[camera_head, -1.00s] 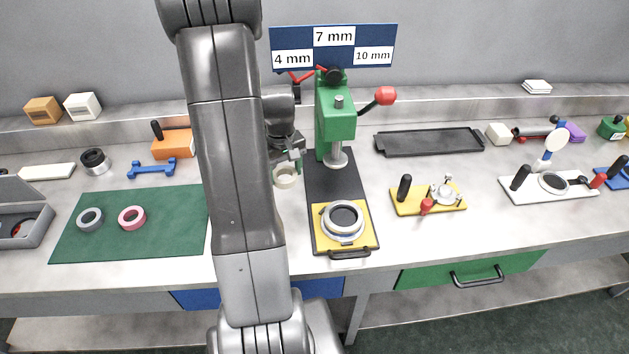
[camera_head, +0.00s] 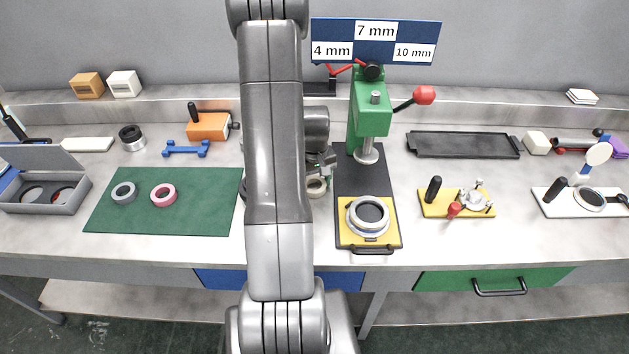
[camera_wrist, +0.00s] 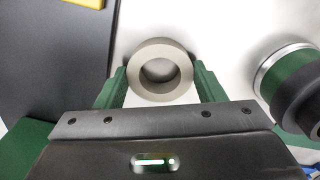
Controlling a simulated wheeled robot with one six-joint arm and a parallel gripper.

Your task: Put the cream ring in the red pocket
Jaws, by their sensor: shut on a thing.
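The cream ring (camera_wrist: 134,75) is between the green fingers of my gripper (camera_wrist: 160,82) in the wrist view, gripped at its two sides. In the head view the ring (camera_head: 317,194) shows just right of my arm, left of the black press base; my gripper (camera_head: 322,172) is partly hidden behind the arm. A grey open case (camera_head: 52,205) stands at the far left, with its lid raised. Inside it a dark round pocket and a red pocket (camera_head: 58,194) show, the red one only partly visible behind the case wall.
A green mat (camera_head: 190,212) with a grey ring (camera_head: 123,193) and a pink ring (camera_head: 163,195) lies between the case and my arm. A green press (camera_head: 369,115) with a yellow plate (camera_head: 350,234) stands close right of my gripper. A black and silver cylinder (camera_wrist: 300,85) is close in the wrist view.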

